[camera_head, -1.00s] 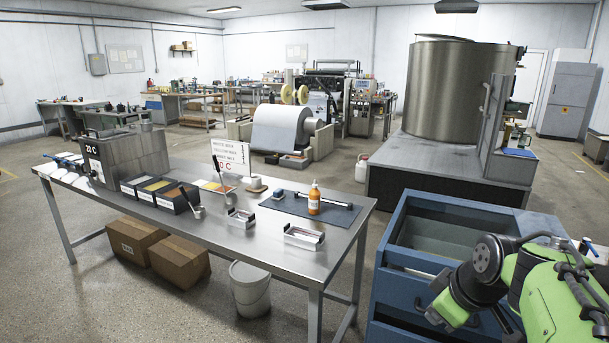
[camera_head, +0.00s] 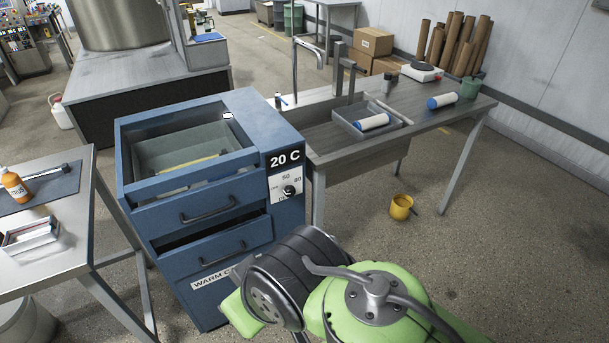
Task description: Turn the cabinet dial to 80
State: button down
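The blue cabinet (camera_head: 165,278) stands in the middle left of the head view, with a recessed open top and drawers in front. A black display reading "20 C" (camera_head: 285,159) sits at its upper right corner. Below it, the black cabinet dial (camera_head: 289,191) is on a white plate with marks, among them 50 and 80. I cannot tell exactly where the dial points. My green and black arm rises from the bottom of the view, just in front of the dial. My gripper's fingers cannot be made out.
A metal table (camera_head: 62,262) with an orange bottle (camera_head: 14,186) is on the left. A sink bench (camera_head: 440,112) with a tray (camera_head: 370,124) is on the right. A yellow pot (camera_head: 401,206) stands on the floor. The floor right of the cabinet is mostly clear.

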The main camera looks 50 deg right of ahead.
aim_at(289, 190)
jog(key=z, duration=1.25)
